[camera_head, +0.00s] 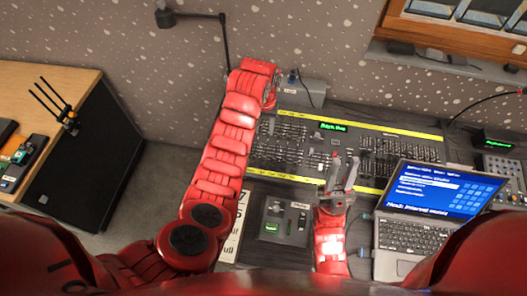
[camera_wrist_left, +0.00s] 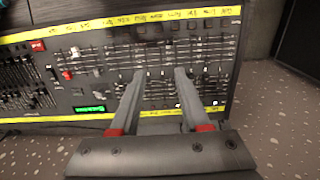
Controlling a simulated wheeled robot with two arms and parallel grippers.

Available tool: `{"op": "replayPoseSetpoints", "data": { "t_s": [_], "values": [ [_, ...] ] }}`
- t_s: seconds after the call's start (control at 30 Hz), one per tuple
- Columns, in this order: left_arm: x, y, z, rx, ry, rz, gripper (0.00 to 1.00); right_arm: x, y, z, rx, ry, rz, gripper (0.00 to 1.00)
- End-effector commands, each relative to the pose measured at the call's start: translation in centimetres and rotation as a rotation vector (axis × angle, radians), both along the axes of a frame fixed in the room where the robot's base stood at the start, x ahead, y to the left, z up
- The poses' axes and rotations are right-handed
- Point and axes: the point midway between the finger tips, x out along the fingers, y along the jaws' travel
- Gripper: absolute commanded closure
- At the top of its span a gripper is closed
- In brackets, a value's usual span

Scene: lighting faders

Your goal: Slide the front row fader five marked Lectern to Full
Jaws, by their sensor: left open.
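The lighting console (camera_head: 340,155) is a dark desk with yellow label strips, rows of small faders and a green display. The left fader bank (camera_head: 285,140) also fills the right part of the left wrist view (camera_wrist_left: 210,55). My left gripper (camera_wrist_left: 160,72) is open, its fingertips apart over that bank; I cannot tell whether they touch a fader knob. In the head view its fingers are hidden by my red left arm. My right gripper (camera_head: 346,157) has its two fingers apart over the console's front middle. The Lectern label is too small to read, so fader five cannot be singled out.
An open laptop (camera_head: 425,205) stands in front of the console at the right. A small control box (camera_head: 285,221) and a paper sheet (camera_head: 232,225) lie at the front left. A grey box (camera_head: 305,92) sits behind the console. A lamp (camera_head: 190,18) rises at the back.

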Motion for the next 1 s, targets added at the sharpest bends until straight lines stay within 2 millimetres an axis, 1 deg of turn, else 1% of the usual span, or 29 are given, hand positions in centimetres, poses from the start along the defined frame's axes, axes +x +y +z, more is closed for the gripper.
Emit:
{"op": "replayPoseSetpoints", "data": {
  "t_s": [0.07,0.17,0.4,0.53,0.57,0.67,0.7,0.73,0.83,1.0],
  "values": [
    [-0.3,0.0,-0.4,0.004,0.015,0.000,0.54,0.0,0.0,-0.5,0.000,0.000,0.000,0.70],
    [-0.3,0.1,-2.0,0.004,0.015,0.000,0.54,0.0,0.0,-1.7,0.000,0.000,0.000,0.70],
    [-0.3,0.1,-7.4,0.003,0.014,0.000,0.54,0.0,0.0,-6.3,0.000,0.000,0.000,0.70],
    [-0.3,0.0,-9.9,0.003,0.013,0.000,0.54,0.0,0.0,-8.7,0.000,0.000,0.000,0.70],
    [-0.3,0.0,-10.1,0.004,0.015,0.000,0.54,0.0,0.0,-8.3,0.000,0.000,0.000,0.70],
    [-0.4,0.2,-12.4,0.007,0.018,0.001,0.54,0.0,0.0,-8.5,0.000,0.000,0.000,0.70],
    [-0.4,0.1,-12.4,0.005,0.017,0.001,0.54,0.0,0.0,-7.4,0.000,0.000,0.000,0.70],
    [-0.4,0.1,-12.8,0.006,0.017,0.000,0.54,0.0,0.0,-7.1,0.000,0.000,0.000,0.70],
    [-0.5,0.1,-14.5,0.007,0.018,0.000,0.54,0.0,0.0,-6.6,0.000,0.000,0.000,0.70],
    [-0.3,0.0,-16.2,0.004,0.015,0.000,0.54,0.0,0.0,-6.3,0.000,0.000,0.000,0.70]
  ]
}}
